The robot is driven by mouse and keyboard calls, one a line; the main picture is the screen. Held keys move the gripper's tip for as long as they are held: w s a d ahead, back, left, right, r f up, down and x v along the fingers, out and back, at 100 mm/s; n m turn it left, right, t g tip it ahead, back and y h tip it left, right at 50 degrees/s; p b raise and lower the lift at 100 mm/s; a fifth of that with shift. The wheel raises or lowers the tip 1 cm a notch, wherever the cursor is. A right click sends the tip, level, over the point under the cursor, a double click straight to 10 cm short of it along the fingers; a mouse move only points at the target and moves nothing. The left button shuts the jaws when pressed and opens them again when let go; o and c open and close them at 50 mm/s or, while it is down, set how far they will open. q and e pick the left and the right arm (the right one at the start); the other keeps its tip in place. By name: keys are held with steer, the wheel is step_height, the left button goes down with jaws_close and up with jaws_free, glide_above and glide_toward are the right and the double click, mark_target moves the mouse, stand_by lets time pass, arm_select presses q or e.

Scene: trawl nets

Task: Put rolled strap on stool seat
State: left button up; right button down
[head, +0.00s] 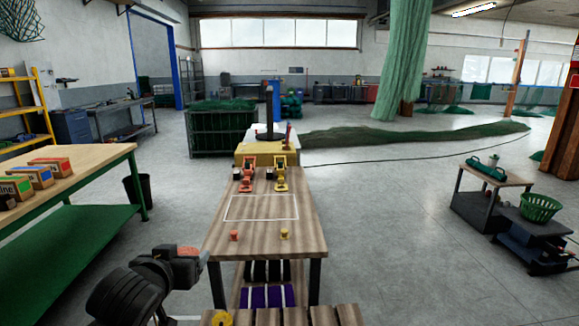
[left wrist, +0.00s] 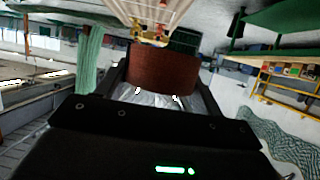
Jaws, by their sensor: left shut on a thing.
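My left gripper (head: 188,262) is at the lower left of the head view, left of the wooden table's front legs. It is shut on a reddish-brown rolled strap (left wrist: 165,69), which sits between the two fingers in the left wrist view. In the head view only a small red part of the strap (head: 190,251) shows at the gripper's tip. A slatted wooden seat (head: 295,317), apparently the stool seat, is at the bottom edge, partly cut off. A yellow roll (head: 220,318) lies at its left end. The held strap is apart from the seat. My right gripper is not in view.
The wooden table (head: 265,235) bears a red device (head: 248,175), a yellow device (head: 281,177), a white outlined rectangle and two small pegs. A green-framed workbench (head: 75,170) with boxes stands left. Grey floor is open to the right, before low stands with a green basket (head: 540,207).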

arm_select(q)
steer(key=shift+r, duration=0.55)
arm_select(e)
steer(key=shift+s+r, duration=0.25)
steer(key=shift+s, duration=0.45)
arm_select(q)
steer(key=shift+f, duration=0.1)
